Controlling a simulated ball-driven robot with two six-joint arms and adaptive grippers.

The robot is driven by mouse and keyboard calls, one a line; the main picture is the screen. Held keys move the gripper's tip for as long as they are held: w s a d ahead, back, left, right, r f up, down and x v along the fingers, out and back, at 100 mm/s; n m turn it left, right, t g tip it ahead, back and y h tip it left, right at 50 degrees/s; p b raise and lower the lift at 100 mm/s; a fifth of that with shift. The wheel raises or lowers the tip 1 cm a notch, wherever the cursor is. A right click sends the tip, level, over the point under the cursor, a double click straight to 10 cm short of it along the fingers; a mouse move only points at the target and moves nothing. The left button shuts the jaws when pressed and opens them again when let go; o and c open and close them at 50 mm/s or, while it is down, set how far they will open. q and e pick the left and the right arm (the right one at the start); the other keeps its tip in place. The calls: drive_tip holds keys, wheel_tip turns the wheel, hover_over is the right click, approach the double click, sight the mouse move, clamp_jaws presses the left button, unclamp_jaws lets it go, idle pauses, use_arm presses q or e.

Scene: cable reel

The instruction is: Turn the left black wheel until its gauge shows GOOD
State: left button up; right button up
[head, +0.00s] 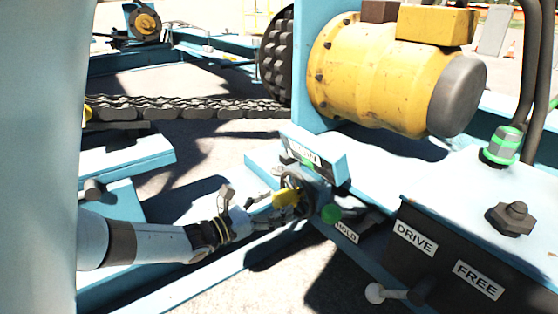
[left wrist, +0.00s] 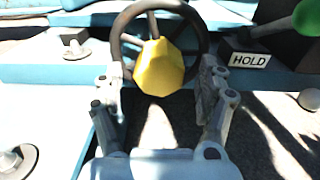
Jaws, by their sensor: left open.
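The black wheel (head: 284,182) stands on a blue bracket in the middle of the head view, with a yellow faceted knob (head: 287,199) on its near side. In the left wrist view the wheel's dark rim (left wrist: 117,42) and the yellow knob (left wrist: 160,68) are at top centre. My left gripper (head: 270,214) is at the wheel. In the left wrist view its open fingers (left wrist: 160,88) stand on either side of the knob, with gaps to it. The gauge panel (head: 305,153) above the wheel shows some green, but its lettering is too small to read. My right gripper is out of view.
A green ball handle (head: 331,214) and a HOLD label (head: 346,232) are just right of the wheel. A box with DRIVE (head: 415,238) and FREE (head: 478,280) labels and a white-knobbed lever (head: 376,293) stands at lower right. A heavy chain (head: 190,107) runs behind.

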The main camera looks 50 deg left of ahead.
use_arm(q)
drive_tip(key=s, duration=1)
drive_tip(key=shift+s+a, duration=0.15)
drive_tip(key=shift+a, duration=0.25)
idle(0.6)
